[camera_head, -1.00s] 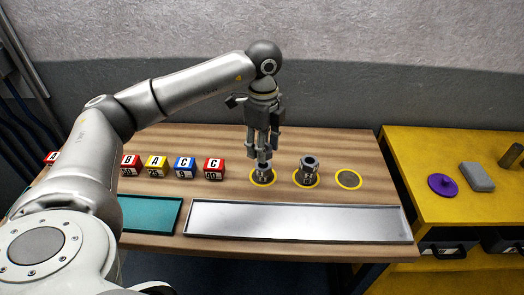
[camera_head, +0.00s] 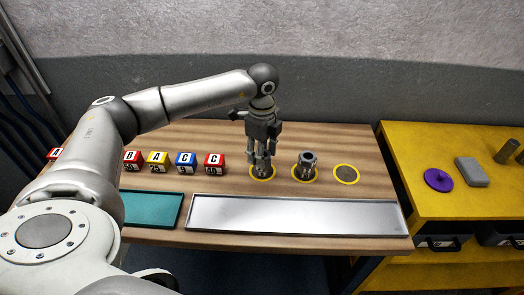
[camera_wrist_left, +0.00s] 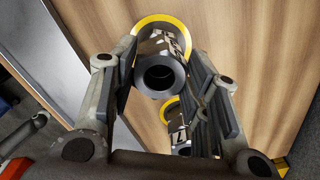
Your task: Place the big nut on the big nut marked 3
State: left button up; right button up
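My left gripper (camera_head: 262,172) points down at the left yellow ring on the wooden table. In the left wrist view its fingers (camera_wrist_left: 162,60) stand apart on either side of a dark metal nut (camera_wrist_left: 162,72) with a round hole and a pale marking I cannot read. The nut stands on its yellow ring; firm finger contact does not show. A second metal nut (camera_head: 306,166) stands upright on the middle ring; its label in the wrist view (camera_wrist_left: 180,138) looks like a 7. The right ring (camera_head: 346,174) is empty. I cannot make out a 3. My right gripper is not in view.
A row of lettered blocks (camera_head: 186,163) stands left of the rings. A silver tray (camera_head: 296,215) and a teal tray (camera_head: 150,208) lie along the front. A yellow bench (camera_head: 440,200) at right holds a purple disc (camera_head: 438,180) and a grey block (camera_head: 473,171).

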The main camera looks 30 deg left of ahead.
pick_arm(q)
jog(key=o, duration=0.3)
jog(key=shift+r, duration=0.3)
jog(key=shift+w+r, duration=0.1)
jog(key=shift+r, duration=0.25)
notch_tip(320, 180, up, 11)
jog(key=b, duration=0.2)
jog(key=shift+b, duration=0.35)
